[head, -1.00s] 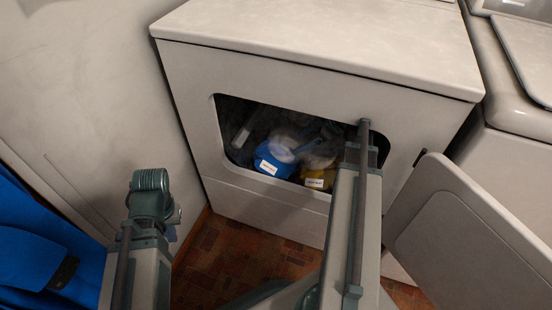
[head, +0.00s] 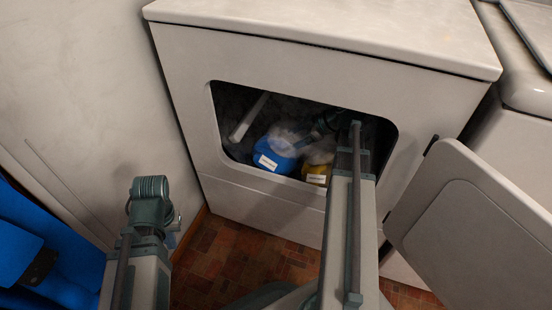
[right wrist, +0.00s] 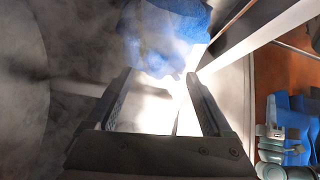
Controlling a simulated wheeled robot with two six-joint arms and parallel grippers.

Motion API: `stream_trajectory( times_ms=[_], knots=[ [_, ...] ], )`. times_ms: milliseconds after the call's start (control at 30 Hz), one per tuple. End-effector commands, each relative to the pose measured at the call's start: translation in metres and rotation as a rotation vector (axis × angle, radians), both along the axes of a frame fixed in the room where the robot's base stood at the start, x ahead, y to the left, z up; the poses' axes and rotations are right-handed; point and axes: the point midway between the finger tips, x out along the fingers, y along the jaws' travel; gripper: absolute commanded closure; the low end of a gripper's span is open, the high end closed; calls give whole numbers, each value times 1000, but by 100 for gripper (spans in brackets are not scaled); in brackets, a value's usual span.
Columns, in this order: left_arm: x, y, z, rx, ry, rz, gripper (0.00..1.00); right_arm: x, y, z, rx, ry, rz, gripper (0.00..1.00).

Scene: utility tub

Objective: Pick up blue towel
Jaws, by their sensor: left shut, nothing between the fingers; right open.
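The blue towel (head: 275,154), with a white label, lies inside the open dryer (head: 190,100), toward the left of the opening. It also shows at the top of the right wrist view (right wrist: 168,38), just beyond the fingertips. My right arm reaches into the opening. My right gripper (right wrist: 157,85) is open, with a bright gap between its fingers and the towel ahead of them. Its fingers are hard to make out in the head view. My left gripper (head: 172,220) is shut and empty outside the dryer at lower left.
A yellow labelled item (head: 317,175) lies right of the blue towel. A pale bar (head: 248,118) stands behind it in the drum. The open dryer door (head: 470,220) is at right. Another blue thing (head: 30,250) is at far left.

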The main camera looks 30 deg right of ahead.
Motion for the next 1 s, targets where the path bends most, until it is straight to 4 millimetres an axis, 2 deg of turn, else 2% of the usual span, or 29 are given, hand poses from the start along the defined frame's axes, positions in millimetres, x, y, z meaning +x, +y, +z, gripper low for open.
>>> stream_trajectory(
  times_ms=[267,633,900,933,1000],
  knots=[
    [0,0,-4,0,0,1,100,3,2,-4,0,0,0,15],
    [0,0,-38,0,-1,5,100,29,19,-39,-1,0,2,15],
    [0,0,-38,0,-1,5,100,32,22,-38,0,-1,-1,15],
    [0,0,-38,0,-1,5,100,32,22,-38,0,-1,-1,17],
    [0,0,-38,0,-1,5,100,32,22,-38,0,-1,-1,29]
  ],
)
